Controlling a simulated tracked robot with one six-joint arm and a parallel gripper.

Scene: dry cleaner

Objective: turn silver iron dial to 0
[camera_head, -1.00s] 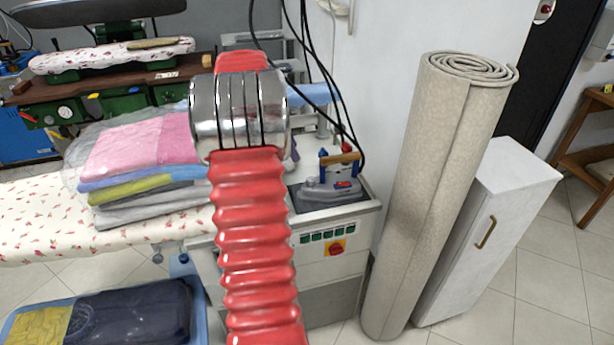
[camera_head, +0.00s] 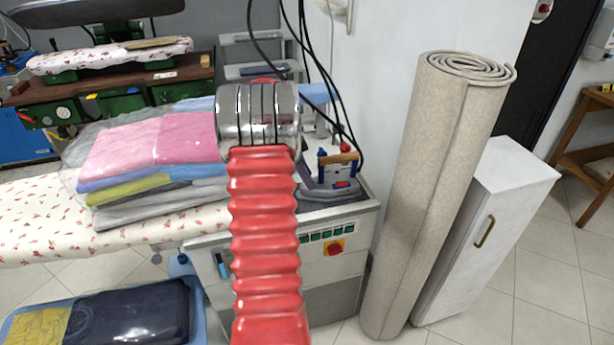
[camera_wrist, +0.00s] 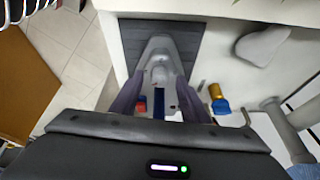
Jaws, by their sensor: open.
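The silver iron (camera_head: 322,192) has a wooden handle on blue posts and sits on the machine top at the centre right of the head view. My arm partly covers its left side. In the wrist view the iron (camera_wrist: 160,48) lies on a dark mat (camera_wrist: 128,42). My gripper (camera_wrist: 160,80) is open there, with its two dark fingers on either side of the iron's rear part and nothing seen held. I cannot tell whether the fingers touch it. A dial and its setting cannot be made out. The head view does not show my gripper's fingers, hidden behind my arm.
Folded bagged clothes (camera_head: 150,150) lie on a floral ironing board (camera_head: 60,215) to the left. A rolled carpet (camera_head: 425,200) and a white cabinet (camera_head: 485,235) stand to the right. Black cables (camera_head: 318,80) hang behind the iron. The machine front has green buttons and a red-yellow switch (camera_head: 334,248).

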